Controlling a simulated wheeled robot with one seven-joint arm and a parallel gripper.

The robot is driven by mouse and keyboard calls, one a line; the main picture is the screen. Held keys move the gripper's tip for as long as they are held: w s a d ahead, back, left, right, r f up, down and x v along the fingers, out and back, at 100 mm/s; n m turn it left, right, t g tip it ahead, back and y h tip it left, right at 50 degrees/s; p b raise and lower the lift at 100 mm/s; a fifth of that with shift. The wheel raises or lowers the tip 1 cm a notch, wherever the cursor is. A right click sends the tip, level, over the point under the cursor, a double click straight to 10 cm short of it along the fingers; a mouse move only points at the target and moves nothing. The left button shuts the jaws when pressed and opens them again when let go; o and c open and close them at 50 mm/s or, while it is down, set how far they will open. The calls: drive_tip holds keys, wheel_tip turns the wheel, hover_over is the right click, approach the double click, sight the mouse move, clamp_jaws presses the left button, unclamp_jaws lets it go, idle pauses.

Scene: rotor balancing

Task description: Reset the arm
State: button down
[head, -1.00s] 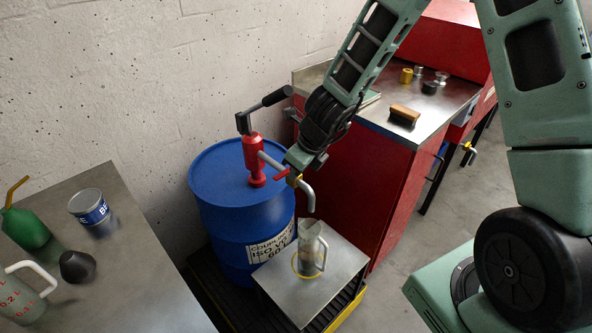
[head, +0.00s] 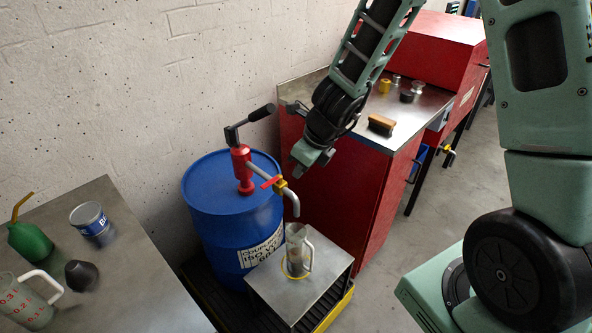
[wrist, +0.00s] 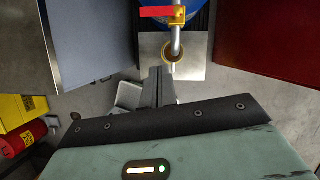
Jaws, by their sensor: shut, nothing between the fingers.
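My gripper (head: 297,172) is shut and empty. In the head view it hangs above and right of the pump's outlet pipe, with a gap in the picture; its closed fingers also show in the wrist view (wrist: 159,87). A red hand pump (head: 242,169) with a black crank handle (head: 250,117) stands on the blue drum (head: 215,203). A red tap lever (head: 271,182) sits on the outlet, also in the wrist view (wrist: 162,11). A clear jug (head: 297,247) with a handle stands below the spout (head: 294,204) on a metal stand (head: 327,268).
A red cabinet (head: 345,190) with a metal top stands right of the drum, carrying a brush (head: 381,124) and small weights. A grey table (head: 140,270) at left holds a green oil can (head: 30,242), a tin (head: 89,219) and a measuring jug. Floor at right is open.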

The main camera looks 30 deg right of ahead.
drive_tip(key=shift+s+r, duration=0.25)
drive_tip(key=shift+r, duration=0.35)
drive_tip(key=s+a+r+n+g+y, duration=0.1)
drive_tip(key=s+a+r+n, duration=0.2)
drive_tip(key=s+a+n, duration=0.4)
drive_tip(key=s+a+r+n+g+y, duration=0.1)
drive_tip(key=s+a+r+n, duration=0.15)
drive_tip(key=a+n, duration=0.45)
drive_tip(key=s+r+n+g+h, duration=0.1)
drive_tip(key=s+r+n, duration=0.1)
drive_tip(key=s+n, duration=0.5)
drive_tip(key=s+d+r+n+h+b, duration=0.1)
drive_tip(key=s+n, duration=0.7)
drive_tip(key=n, duration=0.8)
drive_tip(key=shift+d+r+n+g+h, duration=0.3)
drive_tip(key=shift+r+g+h, duration=0.15)
drive_tip(key=shift+h, duration=0.35)
